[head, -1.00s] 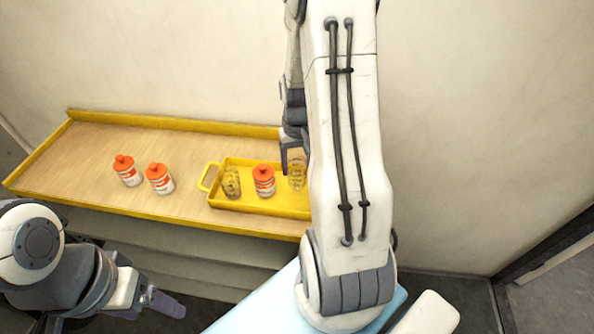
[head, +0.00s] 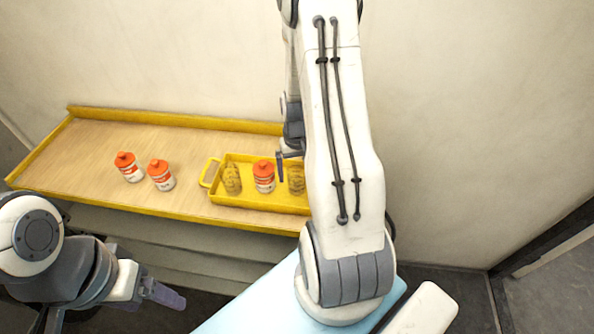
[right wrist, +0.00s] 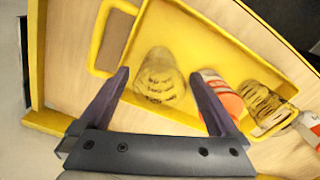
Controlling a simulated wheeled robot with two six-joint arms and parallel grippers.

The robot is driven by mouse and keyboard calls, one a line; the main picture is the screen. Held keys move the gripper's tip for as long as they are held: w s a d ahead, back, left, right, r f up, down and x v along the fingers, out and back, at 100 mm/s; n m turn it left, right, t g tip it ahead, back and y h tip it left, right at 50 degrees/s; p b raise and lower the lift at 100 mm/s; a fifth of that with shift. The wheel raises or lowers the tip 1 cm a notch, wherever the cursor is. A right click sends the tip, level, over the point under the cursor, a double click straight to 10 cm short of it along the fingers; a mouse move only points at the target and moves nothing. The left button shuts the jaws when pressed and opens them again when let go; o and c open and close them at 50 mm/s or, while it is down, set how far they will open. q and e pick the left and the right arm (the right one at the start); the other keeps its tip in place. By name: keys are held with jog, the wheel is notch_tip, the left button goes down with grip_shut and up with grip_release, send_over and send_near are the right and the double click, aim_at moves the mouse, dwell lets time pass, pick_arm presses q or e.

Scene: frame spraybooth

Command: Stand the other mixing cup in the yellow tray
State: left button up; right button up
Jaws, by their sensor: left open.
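The yellow tray (head: 262,203) lies on the bench. One clear mixing cup (head: 231,179) stands in its left part. The other mixing cup (head: 296,179) stands in its right part, beyond an orange-lidded jar (head: 265,178). My right gripper (head: 290,155) is just above the right-hand cup. In the right wrist view its fingers (right wrist: 160,98) are spread apart and empty, with that cup (right wrist: 160,78) standing in the tray beyond the gap. The left-hand cup (right wrist: 262,106) also shows there. My left gripper (head: 168,297) is open and empty, low in front of the bench.
Two orange-lidded jars, one farther left (head: 128,167) and one nearer the tray (head: 161,175), stand on the wooden bench (head: 90,170). A yellow lip (head: 180,122) runs along its back. My right arm hides the tray's right end in the head view.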

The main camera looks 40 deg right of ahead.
jog(key=shift+r, duration=0.55)
notch_tip(320, 180, up, 10)
jog(key=b, duration=0.3)
jog(key=a+r+n, duration=0.3)
jog(key=a, duration=0.9)
jog(key=s+a+r+n+y, duration=0.1)
jog(key=s+a+n, duration=0.8)
jog(key=s+a, duration=0.7)
jog(key=a, duration=0.3)
jog(key=shift+a+r+n, duration=0.2)
jog(key=shift+a+n, duration=0.05)
jog(key=shift+n, duration=0.15)
